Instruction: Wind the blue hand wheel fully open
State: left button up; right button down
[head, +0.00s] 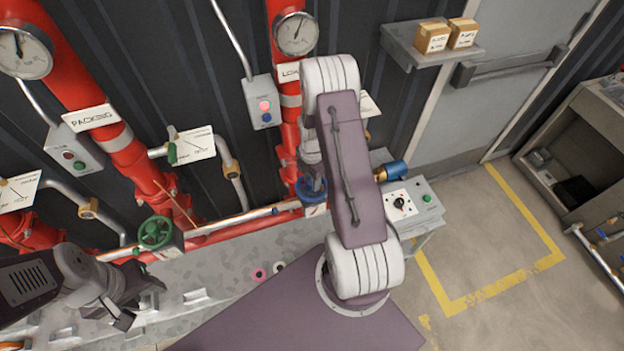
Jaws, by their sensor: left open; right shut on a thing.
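The blue hand wheel (316,195) sits at the right end of the horizontal pipe, by the red riser in the middle of the head view. My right arm stands in front of it and hides part of it. My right gripper (311,182) reaches down onto the wheel and is shut on it; its fingertips are mostly hidden. My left gripper (137,308) is open and empty at the lower left, over the grey plinth and well apart from the blue wheel.
A green hand wheel (156,232) is on the same pipe, to the left. Red pipes with gauges (296,34) rise behind. The floor inside the yellow lines (480,240) is clear.

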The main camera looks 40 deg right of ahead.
jog(key=n, duration=0.8)
jog(key=c, duration=1.1)
grip_release()
